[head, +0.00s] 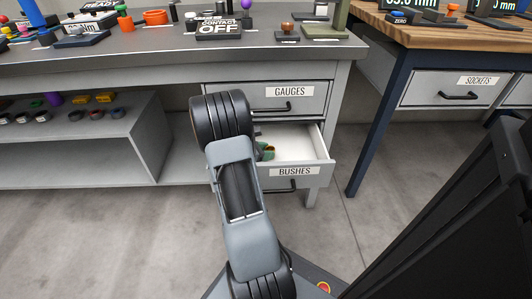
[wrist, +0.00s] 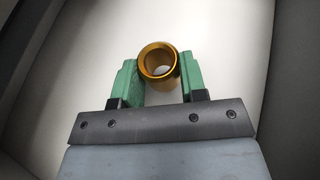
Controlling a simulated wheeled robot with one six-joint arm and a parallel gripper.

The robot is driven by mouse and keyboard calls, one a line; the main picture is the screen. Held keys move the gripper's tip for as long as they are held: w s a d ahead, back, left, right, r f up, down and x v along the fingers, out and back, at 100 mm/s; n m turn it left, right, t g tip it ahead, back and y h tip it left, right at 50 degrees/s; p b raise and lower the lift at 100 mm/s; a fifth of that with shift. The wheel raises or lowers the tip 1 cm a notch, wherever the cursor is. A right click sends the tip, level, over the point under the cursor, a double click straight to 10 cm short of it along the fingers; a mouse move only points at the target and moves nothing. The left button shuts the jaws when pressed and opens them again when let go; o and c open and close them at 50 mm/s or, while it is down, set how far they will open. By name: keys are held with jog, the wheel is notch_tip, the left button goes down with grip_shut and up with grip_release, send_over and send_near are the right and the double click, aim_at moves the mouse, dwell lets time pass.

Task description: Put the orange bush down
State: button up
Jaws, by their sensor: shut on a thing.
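The orange bush (wrist: 158,64) is a short hollow gold-orange ring in the wrist view. My gripper (wrist: 160,80) has green fingers, one on each side of the bush, and is shut on it. The bush is over the pale floor of an open drawer; I cannot tell whether it touches that floor. In the head view my gripper (head: 265,151) reaches into the open drawer labelled BUSHES (head: 295,172). My own arm hides much of the drawer there.
A closed drawer labelled GAUGES (head: 290,95) sits directly above the open one. A grey bench (head: 150,48) carries tools and signs. A lower shelf (head: 75,150) at left holds several small parts. A wooden-topped bench (head: 455,33) stands at right.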

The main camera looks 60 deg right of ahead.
jog(key=o, duration=1.1)
jog(key=shift+s+a+f, duration=0.1)
jog(key=shift+a+f, duration=0.1)
jog(key=shift+f, duration=0.35)
jog(key=shift+c, duration=0.2)
jog(key=shift+r, duration=0.15)
jog(key=shift+r+p, duration=0.25)
jog(key=shift+p, duration=0.2)
jog(key=p+v, duration=0.1)
jog(key=v, duration=0.1)
jog(key=p+v, duration=0.1)
jog(key=v, duration=0.2)
jog(key=p+v, duration=0.1)
jog(key=v, duration=0.1)
jog(key=shift+w+a+r, duration=0.1)
jog(key=shift+w+r, duration=0.2)
jog(key=shift+r, duration=0.15)
